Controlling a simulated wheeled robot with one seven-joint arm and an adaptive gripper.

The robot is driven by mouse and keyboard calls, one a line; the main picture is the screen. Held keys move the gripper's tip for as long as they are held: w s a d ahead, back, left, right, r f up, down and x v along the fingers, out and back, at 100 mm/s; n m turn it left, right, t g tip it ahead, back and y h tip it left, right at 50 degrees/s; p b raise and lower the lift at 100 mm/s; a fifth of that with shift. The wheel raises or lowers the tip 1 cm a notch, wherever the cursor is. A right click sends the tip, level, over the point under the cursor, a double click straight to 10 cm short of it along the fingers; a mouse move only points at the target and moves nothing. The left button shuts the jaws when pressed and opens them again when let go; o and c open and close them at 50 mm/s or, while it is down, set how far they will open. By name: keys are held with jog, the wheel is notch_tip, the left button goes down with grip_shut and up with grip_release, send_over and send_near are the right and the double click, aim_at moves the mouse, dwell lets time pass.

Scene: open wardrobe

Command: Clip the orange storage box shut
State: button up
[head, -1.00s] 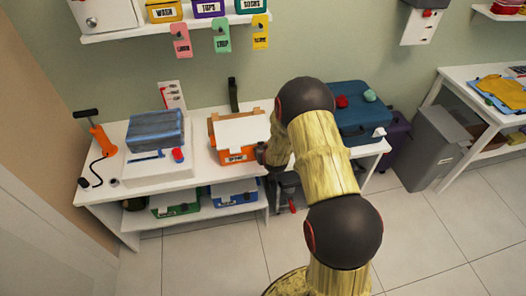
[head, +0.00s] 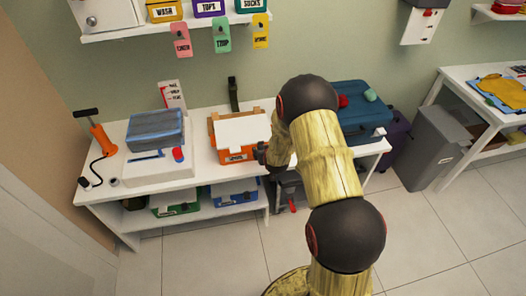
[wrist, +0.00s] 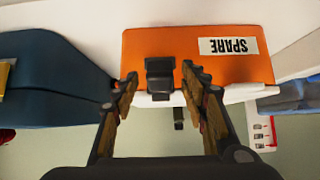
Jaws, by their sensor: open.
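The orange storage box (head: 226,153) stands on the white bench with a white lid (head: 243,131) on top. In the wrist view its orange front (wrist: 208,72) fills the upper middle, with an upside-down "SPARE" label. A black clip (wrist: 160,78) sits at the edge between the orange front and the white lid. My gripper (wrist: 159,84) is open, one finger on each side of the clip, and holds nothing. I cannot tell whether the fingers touch the box. In the head view my gripper (head: 262,154) is at the box's front right corner, partly hidden by my arm.
A blue suitcase (head: 361,118) stands to the right, partly behind my arm. Green (head: 175,202) and blue (head: 233,191) boxes are on the shelf below. The floor in front is free.

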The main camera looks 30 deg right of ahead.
jog(key=v, duration=1)
jog(key=shift+s+r, duration=0.2)
notch_tip(320, 180, down, 14)
jog(key=s+t+b, duration=0.2)
jog(key=b, duration=1.1)
notch_tip(320, 180, up, 6)
jog(key=w+t+h, duration=0.1)
jog(key=t+h, duration=0.1)
jog(key=t, duration=0.4)
jog(key=b+x, duration=0.3)
jog(key=x, duration=0.4)
jog(key=shift+w+r, duration=0.15)
jog(key=shift+w, duration=0.25)
